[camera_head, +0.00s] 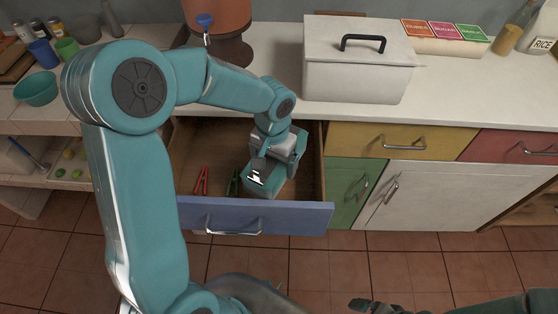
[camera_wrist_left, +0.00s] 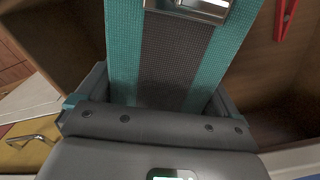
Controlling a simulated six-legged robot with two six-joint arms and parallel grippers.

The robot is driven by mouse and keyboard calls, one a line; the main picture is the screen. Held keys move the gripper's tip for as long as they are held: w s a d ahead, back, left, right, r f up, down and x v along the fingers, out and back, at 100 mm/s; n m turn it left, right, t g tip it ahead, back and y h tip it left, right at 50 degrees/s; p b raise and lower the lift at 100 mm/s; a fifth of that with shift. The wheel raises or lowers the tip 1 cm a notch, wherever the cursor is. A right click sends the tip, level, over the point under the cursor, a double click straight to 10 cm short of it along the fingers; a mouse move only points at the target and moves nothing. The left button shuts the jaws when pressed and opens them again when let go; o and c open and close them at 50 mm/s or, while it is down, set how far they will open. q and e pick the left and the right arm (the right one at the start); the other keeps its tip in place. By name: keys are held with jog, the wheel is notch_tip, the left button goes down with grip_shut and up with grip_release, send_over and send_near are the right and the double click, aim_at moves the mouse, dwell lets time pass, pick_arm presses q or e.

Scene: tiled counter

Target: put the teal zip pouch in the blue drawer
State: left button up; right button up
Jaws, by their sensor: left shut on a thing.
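The blue drawer (camera_head: 250,217) is pulled open below the counter, with its wooden inside showing. The teal zip pouch (camera_head: 268,187) is within the drawer opening, toward its right side. My left gripper (camera_head: 277,155) comes down over the drawer and is shut on the pouch. In the left wrist view the pouch (camera_wrist_left: 175,60) fills the middle between the fingers, as teal bands with a grey strip and a metal piece. I cannot tell whether the pouch touches the drawer floor. My right gripper (camera_head: 362,304) shows only partly at the bottom edge; its opening is unclear.
A red clothespin (camera_head: 201,181) and a green one (camera_head: 233,182) lie in the drawer left of the pouch. A white lidded bin (camera_head: 358,75) and a brown dispenser (camera_head: 222,45) stand on the counter above. Yellow (camera_head: 385,141) and green fronts lie to the right.

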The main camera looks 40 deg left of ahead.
pick_arm(q)
jog(key=shift+w+f+n, duration=0.15)
jog(key=shift+f+n, duration=0.05)
jog(key=shift+n, duration=0.1)
jog(key=shift+w+d+f+b, duration=0.1)
jog(key=shift+d+b, duration=0.15)
jog(key=shift+b, duration=0.05)
jog(key=shift+f+b, duration=0.4)
jog(key=shift+f, duration=0.1)
notch_tip(320, 180, down, 6)
jog(key=b, duration=0.4)
jog(key=shift+r, duration=0.15)
pick_arm(e)
jog(key=f, duration=0.3)
jog(key=w+f, duration=0.1)
jog(key=f, duration=0.1)
jog(key=shift+f, duration=0.4)
pick_arm(q)
jog(key=shift+f+b, duration=0.55)
jog(key=shift+f, duration=0.05)
pick_arm(e)
jog(key=shift+f, duration=0.55)
pick_arm(q)
jog(key=o, duration=0.8)
notch_tip(320, 180, up, 16)
jog(key=p, duration=0.3)
jog(key=shift+r, duration=0.25)
pick_arm(e)
notch_tip(320, 180, up, 3)
jog(key=shift+r, duration=0.1)
